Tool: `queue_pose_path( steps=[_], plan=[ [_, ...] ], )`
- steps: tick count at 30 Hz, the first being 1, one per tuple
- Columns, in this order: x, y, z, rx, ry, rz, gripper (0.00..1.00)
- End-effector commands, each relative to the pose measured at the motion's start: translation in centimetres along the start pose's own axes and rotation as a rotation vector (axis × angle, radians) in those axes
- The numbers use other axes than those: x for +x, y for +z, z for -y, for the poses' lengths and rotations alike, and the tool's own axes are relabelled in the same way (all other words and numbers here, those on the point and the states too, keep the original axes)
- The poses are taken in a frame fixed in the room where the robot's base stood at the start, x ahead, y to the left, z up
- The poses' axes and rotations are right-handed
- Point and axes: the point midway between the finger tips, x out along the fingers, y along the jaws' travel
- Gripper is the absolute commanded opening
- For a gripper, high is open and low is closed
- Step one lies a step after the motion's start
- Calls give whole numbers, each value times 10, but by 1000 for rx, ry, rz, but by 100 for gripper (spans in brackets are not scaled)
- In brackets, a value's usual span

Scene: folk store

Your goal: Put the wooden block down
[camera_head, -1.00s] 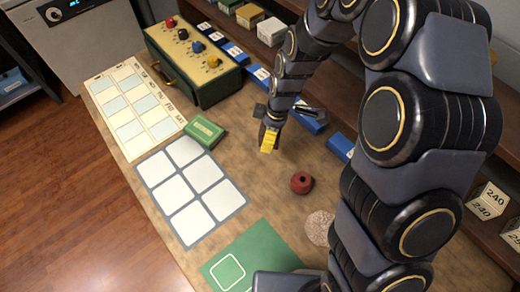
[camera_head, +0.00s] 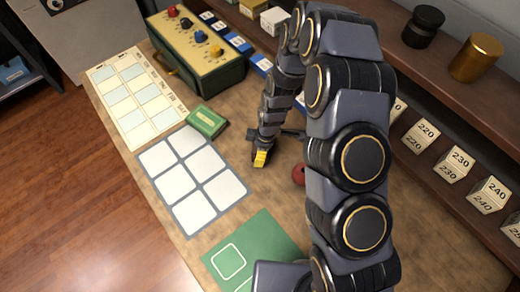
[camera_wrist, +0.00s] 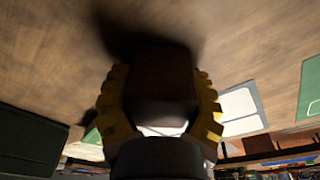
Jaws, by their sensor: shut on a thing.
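The wooden block (camera_wrist: 152,78) shows dark brown in the wrist view, between the two yellow ribbed fingers of my gripper (camera_wrist: 160,108). My gripper is shut on it. In the head view my gripper (camera_head: 260,158) is low over the middle of the brown table, right of the white-square grid. The block cannot be made out clearly there. A dark shadow lies on the table right beside the block in the wrist view. Whether the block touches the table cannot be told.
The grid mat (camera_head: 208,177), a green box (camera_head: 206,122) and a green mat (camera_head: 262,238) lie around my gripper. A red round thing (camera_head: 298,174) is partly behind my arm. A green knobbed case (camera_head: 205,75) stands at the back. Bare table lies between grid and gripper.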

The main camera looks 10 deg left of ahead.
Motion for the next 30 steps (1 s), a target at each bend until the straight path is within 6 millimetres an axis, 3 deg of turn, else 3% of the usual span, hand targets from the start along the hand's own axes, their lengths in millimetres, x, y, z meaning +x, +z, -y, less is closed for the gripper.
queue_pose_path(
  steps=[9,10,12,23,30],
  plan=[
    [2,0,0,-1,1,-1,19],
    [3,0,0,-1,1,-1,56],
    [2,0,-1,-1,2,-1,83],
    [0,0,-1,0,3,-1,83],
    [-28,-1,-2,-1,8,-3,83]
  ],
)
